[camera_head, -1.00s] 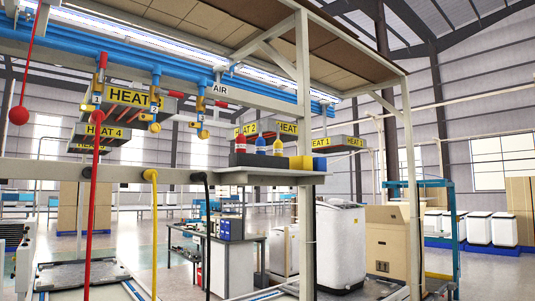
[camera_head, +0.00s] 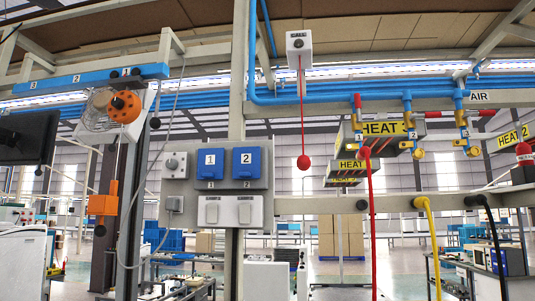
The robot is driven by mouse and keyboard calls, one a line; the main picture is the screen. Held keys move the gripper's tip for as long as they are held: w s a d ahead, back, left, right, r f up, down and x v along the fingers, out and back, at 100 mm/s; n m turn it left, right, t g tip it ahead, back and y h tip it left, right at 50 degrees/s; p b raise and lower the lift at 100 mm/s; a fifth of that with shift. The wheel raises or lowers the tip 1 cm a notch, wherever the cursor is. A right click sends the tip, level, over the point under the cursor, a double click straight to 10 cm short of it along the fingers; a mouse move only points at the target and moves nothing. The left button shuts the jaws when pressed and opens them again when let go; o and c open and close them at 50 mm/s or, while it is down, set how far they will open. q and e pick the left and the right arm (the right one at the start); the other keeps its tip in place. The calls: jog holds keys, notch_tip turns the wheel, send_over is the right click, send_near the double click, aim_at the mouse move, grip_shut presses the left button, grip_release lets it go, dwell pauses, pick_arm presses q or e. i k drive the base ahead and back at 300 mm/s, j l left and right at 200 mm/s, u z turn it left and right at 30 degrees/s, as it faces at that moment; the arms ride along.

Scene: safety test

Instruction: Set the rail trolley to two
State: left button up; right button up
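A blue overhead rail (camera_head: 55,84) runs across the upper left, marked 3 at its left and 2 near its middle. An orange round tool balancer (camera_head: 125,107) hangs below the rail's right end, to the right of the 2 mark. Dark round parts (camera_head: 126,72) show on the rail just above it; any mark there cannot be read. A line runs down from the balancer to an orange block-shaped tool (camera_head: 102,205). Neither of my grippers is in view.
A grey panel with two blue covers marked 1 (camera_head: 210,163) and 2 (camera_head: 247,163) stands on a post right of the rail. A red ball (camera_head: 303,162) hangs from a CALL box (camera_head: 299,43). A dark monitor (camera_head: 27,137) is at the left edge. Air hoses hang at right.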

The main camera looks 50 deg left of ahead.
aim_at(132, 109)
jog(key=u, duration=0.45)
jog(key=k+u, duration=0.1)
jog(key=u, duration=0.35)
jog(key=j+u, duration=0.1)
jog(key=u, duration=0.85)
jog(key=k+j+u, duration=0.1)
jog(key=u, duration=0.35)
